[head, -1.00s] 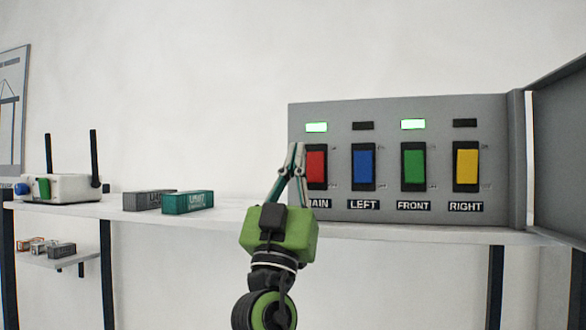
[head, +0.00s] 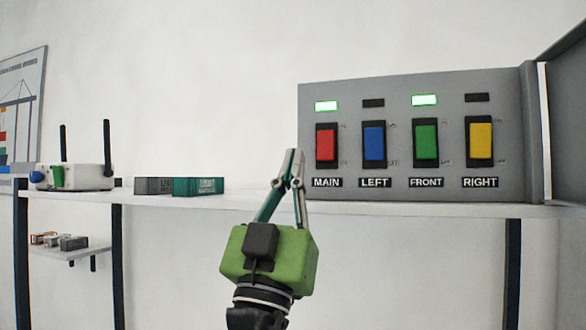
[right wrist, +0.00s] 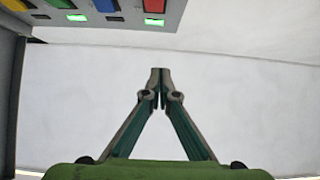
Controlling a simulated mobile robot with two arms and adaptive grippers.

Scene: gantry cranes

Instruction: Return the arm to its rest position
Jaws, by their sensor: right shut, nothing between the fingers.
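My right gripper (head: 291,170) is shut and empty, with its fingertips together pointing up, just left of the grey switch panel (head: 470,95). It also shows in the right wrist view (right wrist: 161,80), closed against a plain wall. The panel carries a red MAIN switch (head: 326,146), a blue LEFT switch (head: 374,144), a green FRONT switch (head: 426,140) and a yellow RIGHT switch (head: 481,141). The lamps above MAIN (head: 326,106) and FRONT (head: 425,100) glow green. The lamps above LEFT and RIGHT are dark. My left gripper is not in view.
A white shelf (head: 235,203) runs behind my gripper. On it stand a grey container (head: 152,186), a teal container (head: 198,187) and a white box with two antennas (head: 90,177). A lower shelf (head: 80,250) holds small containers. An open panel door (head: 567,130) is at the right.

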